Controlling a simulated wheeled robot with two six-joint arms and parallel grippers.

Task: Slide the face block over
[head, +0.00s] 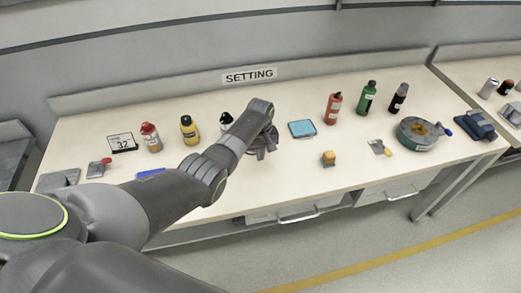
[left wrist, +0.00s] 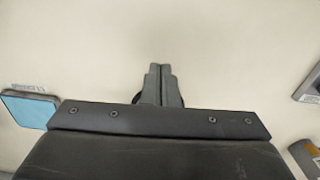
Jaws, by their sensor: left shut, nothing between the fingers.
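A small orange and tan block (head: 328,159) sits near the front edge of the white bench, right of the middle in the head view. It is the only small block I can make out, and I cannot tell whether it bears a face. My left gripper (head: 262,152) is low over the bench, left of the block and apart from it. In the left wrist view its fingers (left wrist: 160,88) are shut together with nothing between them. The block does not show in that view. My right gripper is not in view.
A blue-topped pad (head: 302,128) lies behind the block; it also shows in the left wrist view (left wrist: 30,108). A red bottle (head: 333,108) and green bottle (head: 368,98) stand behind. A scraper (head: 379,147) and round tape-like item (head: 418,133) lie right. Bench around the block is clear.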

